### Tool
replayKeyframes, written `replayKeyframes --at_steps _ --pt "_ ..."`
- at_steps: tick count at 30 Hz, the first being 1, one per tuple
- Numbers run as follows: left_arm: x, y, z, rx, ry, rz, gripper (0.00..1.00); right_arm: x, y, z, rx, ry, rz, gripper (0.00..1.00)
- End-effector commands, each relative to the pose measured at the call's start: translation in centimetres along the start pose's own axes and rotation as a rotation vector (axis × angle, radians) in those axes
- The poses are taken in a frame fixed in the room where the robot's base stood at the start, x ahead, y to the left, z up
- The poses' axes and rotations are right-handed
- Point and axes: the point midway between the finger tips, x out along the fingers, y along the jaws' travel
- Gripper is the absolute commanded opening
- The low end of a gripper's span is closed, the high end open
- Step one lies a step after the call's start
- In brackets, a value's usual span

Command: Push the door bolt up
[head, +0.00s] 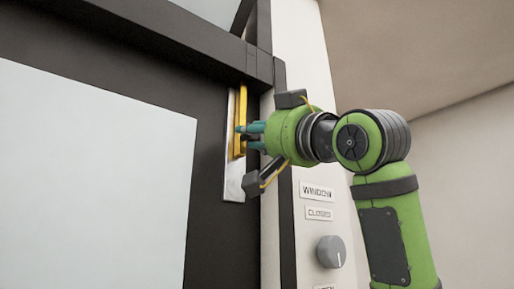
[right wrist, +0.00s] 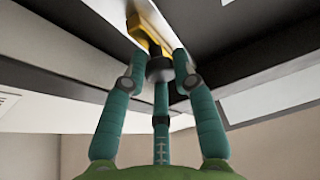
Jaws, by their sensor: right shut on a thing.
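The door bolt is a yellow bar (head: 240,118) standing upright on a light metal plate (head: 233,188) at the edge of the dark door. Its upper end meets the dark frame above. My right gripper (head: 244,136) reaches in from the right, its teal fingers closed on the bolt. In the right wrist view, the fingers (right wrist: 160,75) meet around a dark knob (right wrist: 159,68) below the yellow bolt (right wrist: 147,33). The fingertips hide part of the bolt. My left gripper is in neither view.
The dark door (head: 150,60) has a large pale panel (head: 85,185). Right of it, a white wall strip carries WINDOW (head: 317,191) and CLOSED (head: 319,213) labels and a grey rotary knob (head: 331,252), close below my right wrist. A dark frame beam (head: 170,40) crosses above the bolt.

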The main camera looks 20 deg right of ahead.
Motion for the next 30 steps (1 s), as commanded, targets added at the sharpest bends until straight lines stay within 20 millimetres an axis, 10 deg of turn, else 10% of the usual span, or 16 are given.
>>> replayKeyframes --at_steps 13,14,15,30 --pt "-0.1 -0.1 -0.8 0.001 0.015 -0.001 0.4 0.3 0.0 -1.3 -0.003 0.009 0.002 0.0" --pt "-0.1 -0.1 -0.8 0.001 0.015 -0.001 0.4 0.3 0.0 -1.3 -0.003 0.009 0.002 0.4" --pt "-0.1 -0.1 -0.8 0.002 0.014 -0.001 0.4 0.3 0.0 -1.3 -0.003 0.009 0.002 0.53" --pt "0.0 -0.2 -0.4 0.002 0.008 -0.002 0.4 -0.9 0.0 -1.0 -0.003 0.003 0.0 0.53"
